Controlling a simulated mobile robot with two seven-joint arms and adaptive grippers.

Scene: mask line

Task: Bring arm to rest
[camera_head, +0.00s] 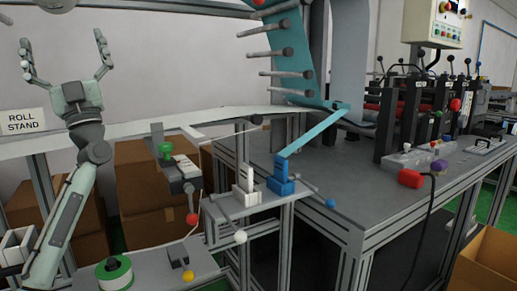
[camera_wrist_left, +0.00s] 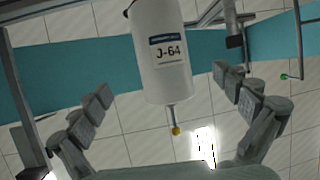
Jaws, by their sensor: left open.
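My left gripper (camera_head: 62,50) is open and empty, held up at the far left with its fingers pointing upward in front of the grey wall. Its arm comes in from the bottom left. In the left wrist view the two spread fingers of the left gripper (camera_wrist_left: 160,95) show with nothing between their pads. A white cylinder labelled J-64 (camera_wrist_left: 165,85), with a yellow-tipped rod, appears beyond them; its distance cannot be told. My right gripper is not in view.
A "ROLL STAND" sign (camera_head: 26,121) is beside the arm. Cardboard boxes (camera_head: 150,215) stand behind it. A green-and-white roll (camera_head: 114,273) lies below on a bench. A blue clamp (camera_head: 281,178) and a machine bench (camera_head: 350,205) are to the right. Space around the raised fingers looks clear.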

